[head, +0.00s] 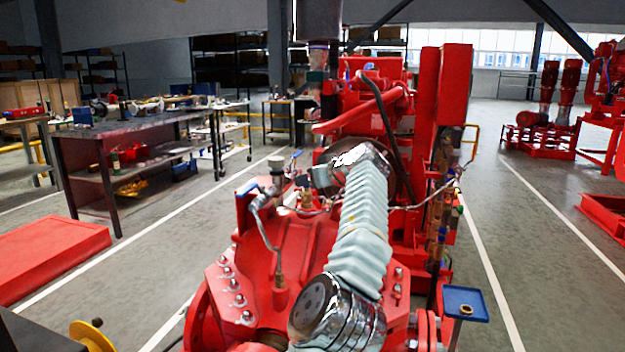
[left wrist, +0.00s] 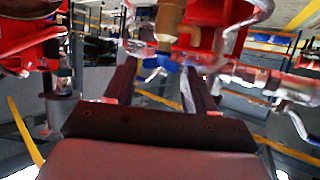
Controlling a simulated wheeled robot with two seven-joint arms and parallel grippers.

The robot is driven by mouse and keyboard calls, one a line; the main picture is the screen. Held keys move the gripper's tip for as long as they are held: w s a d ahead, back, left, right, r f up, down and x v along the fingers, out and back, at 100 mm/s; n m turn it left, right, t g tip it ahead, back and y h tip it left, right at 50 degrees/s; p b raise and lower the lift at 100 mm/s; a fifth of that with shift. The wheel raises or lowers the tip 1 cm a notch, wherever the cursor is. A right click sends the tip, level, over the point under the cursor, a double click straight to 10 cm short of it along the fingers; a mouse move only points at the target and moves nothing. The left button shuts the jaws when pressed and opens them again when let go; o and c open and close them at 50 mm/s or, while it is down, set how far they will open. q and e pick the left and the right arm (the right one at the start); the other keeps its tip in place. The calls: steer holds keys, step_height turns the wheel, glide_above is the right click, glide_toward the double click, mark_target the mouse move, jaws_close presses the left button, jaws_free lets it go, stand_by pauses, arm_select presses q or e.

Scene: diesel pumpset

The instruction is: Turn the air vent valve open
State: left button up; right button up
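In the left wrist view, a valve with a brass body (left wrist: 169,20) and a small blue handle (left wrist: 160,63) is just ahead of my left gripper (left wrist: 159,74). The two dark fingers are apart, with the blue handle appearing between their tips. I cannot tell whether either finger touches it. In the head view, a small brass fitting (head: 306,199) stands on the red pump casing, left of my pale ribbed arm. It may be the same valve. My gripper's fingers cannot be made out clearly there. My right gripper is in neither view.
The red engine (head: 385,100) rises behind. A small blue tray (head: 465,302) is at the lower right. A workbench (head: 130,128) stands at the left across open floor.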

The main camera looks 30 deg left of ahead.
arm_select(q)
steer(key=b+v, duration=0.1)
steer(key=v, duration=1.2)
steer(key=shift+s+d+b, duration=0.25)
steer(key=shift+d+b, duration=0.1)
steer(key=shift+r, duration=0.1)
